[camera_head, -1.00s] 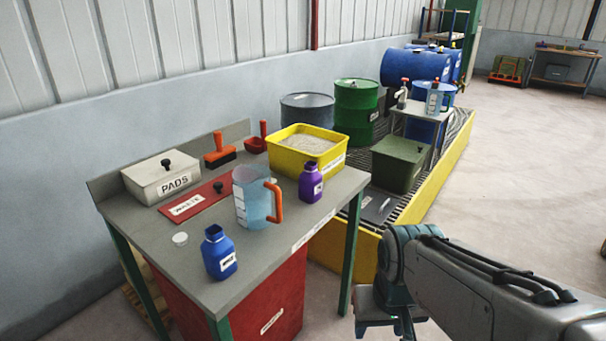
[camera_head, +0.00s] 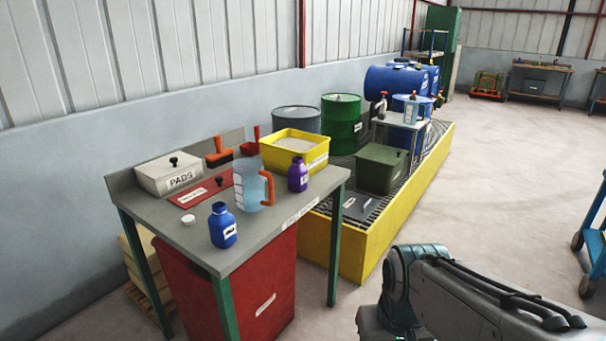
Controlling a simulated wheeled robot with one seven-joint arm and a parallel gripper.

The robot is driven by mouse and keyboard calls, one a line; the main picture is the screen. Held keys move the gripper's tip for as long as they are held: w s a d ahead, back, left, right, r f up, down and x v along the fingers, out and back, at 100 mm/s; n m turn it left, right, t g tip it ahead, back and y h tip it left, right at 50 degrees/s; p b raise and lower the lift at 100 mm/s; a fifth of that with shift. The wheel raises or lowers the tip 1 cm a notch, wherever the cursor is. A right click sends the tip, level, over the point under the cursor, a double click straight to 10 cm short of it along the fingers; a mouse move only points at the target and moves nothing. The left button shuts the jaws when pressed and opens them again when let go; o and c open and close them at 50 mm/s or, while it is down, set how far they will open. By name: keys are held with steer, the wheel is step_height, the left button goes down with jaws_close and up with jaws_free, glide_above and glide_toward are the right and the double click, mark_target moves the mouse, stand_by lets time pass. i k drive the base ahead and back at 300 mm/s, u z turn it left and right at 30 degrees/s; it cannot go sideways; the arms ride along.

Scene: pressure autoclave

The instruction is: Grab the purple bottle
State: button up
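The purple bottle (camera_head: 298,175) stands upright on the grey worktable (camera_head: 270,232), near its right edge. It has a white label and stands just right of the clear measuring jug with an orange handle (camera_head: 248,190). A blue bottle (camera_head: 222,226) stands nearer the front edge. My arm shows at the lower right, apart from the table. My gripper is not visible; the arm's end runs out of the bottom of the view.
A yellow tub of granules (camera_head: 313,158) stands behind the purple bottle. A white PADS box (camera_head: 168,174) and a red lid (camera_head: 205,192) are at the left. The yellow spill pallet (camera_head: 400,220) holds drums. Open floor lies right; a blue cart (camera_head: 590,240) stands at the right edge.

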mark_target(297, 173)
steer(key=z, duration=0.2)
steer(key=i, duration=1.25)
steer(key=u, duration=0.2)
